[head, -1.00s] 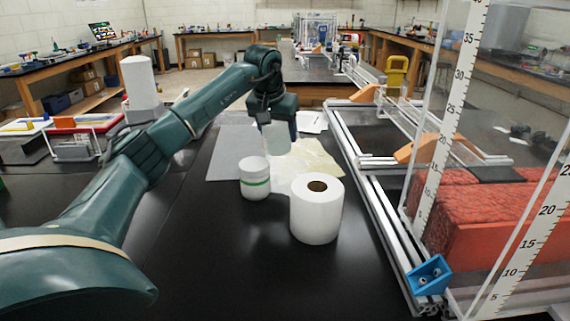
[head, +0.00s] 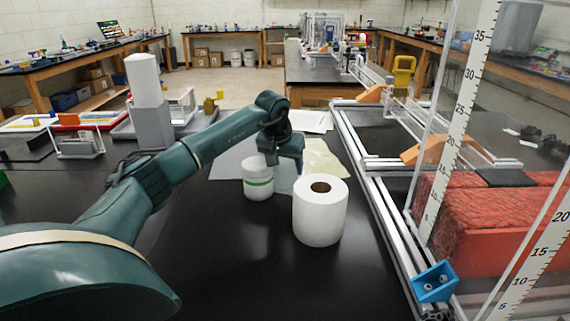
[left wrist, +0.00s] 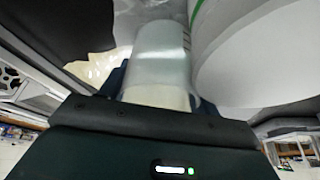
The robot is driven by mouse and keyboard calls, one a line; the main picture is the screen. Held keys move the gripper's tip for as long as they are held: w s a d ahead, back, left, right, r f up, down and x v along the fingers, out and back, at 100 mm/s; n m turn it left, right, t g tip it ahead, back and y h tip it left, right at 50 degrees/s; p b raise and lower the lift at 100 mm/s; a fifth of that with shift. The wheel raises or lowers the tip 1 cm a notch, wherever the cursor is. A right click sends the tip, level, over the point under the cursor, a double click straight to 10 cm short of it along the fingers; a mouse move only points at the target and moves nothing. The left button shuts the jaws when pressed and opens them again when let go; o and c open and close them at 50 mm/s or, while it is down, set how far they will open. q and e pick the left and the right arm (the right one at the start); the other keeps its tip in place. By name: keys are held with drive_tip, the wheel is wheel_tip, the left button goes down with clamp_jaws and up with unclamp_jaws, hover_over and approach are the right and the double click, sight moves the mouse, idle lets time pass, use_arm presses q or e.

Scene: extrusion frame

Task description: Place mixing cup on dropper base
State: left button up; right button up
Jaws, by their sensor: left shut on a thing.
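My left gripper (head: 286,166) points down behind the white container with green bands (head: 257,178) and the paper roll. It is shut on a translucent, pale cup, which I take as the mixing cup (left wrist: 160,62). In the left wrist view the cup fills the space between the fingers, and the white container (left wrist: 255,50) is close at its right. In the head view the cup is mostly hidden, so I cannot tell whether it touches anything below. I cannot tell for sure which thing is the dropper base. My right gripper is not in view.
A white paper roll (head: 320,212) stands on the black table in front of the gripper. Sheets of paper (head: 324,160) lie behind it. A metal extrusion frame (head: 372,190) with a ruled clear panel bounds the right side. The front of the table is clear.

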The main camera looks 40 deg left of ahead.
use_arm(q)
drive_tip(key=o, duration=0.5)
drive_tip(key=shift+f, duration=0.15)
drive_tip(key=o, duration=0.4)
drive_tip(key=shift+o, duration=0.2)
